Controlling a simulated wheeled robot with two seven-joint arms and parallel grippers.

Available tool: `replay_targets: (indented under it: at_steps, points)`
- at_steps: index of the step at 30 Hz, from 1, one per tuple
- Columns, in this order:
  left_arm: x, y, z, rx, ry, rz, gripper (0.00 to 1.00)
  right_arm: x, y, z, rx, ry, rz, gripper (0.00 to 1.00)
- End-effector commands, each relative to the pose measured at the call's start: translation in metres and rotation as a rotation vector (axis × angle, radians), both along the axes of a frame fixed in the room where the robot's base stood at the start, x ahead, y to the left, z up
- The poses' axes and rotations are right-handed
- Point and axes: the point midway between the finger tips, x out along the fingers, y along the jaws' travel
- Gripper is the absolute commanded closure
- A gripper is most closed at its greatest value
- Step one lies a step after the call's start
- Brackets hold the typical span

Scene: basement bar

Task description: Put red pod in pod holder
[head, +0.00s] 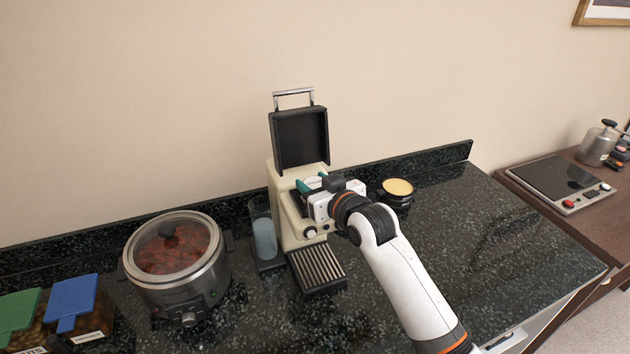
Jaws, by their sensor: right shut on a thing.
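The cream coffee machine (284,190) stands against the wall with its black lid (299,138) raised. The pod holder is in its open top and is mostly hidden by my right gripper. My right gripper (313,182) reaches in from the right, its teal fingertips over the open top. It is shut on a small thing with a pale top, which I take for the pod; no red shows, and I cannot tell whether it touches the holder. My left gripper is not in view.
A slow cooker (178,262) and a clear water tank (264,238) are left of the drip tray (316,269). Blue-lidded (73,302) and green-lidded boxes stand far left. A dark container with a yellow top (398,187) stands behind my arm. The counter's right side is clear.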

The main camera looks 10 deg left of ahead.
Motion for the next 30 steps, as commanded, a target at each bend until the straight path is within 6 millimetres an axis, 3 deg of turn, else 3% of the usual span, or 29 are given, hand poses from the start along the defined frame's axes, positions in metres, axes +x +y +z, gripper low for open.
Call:
replay_targets:
  at_steps: [20,21,24,30]
  points:
    - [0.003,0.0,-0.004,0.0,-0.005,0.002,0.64,0.0,0.0,-0.013,-0.001,0.001,0.0,0.78]
    - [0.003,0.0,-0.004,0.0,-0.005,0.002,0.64,0.0,0.0,-0.013,-0.001,0.001,0.0,0.54]
    - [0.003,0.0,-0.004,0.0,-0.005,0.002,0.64,0.0,0.0,-0.012,-0.001,0.001,0.0,0.38]
    - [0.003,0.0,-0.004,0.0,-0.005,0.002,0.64,0.0,0.0,-0.012,-0.001,0.001,0.0,0.36]
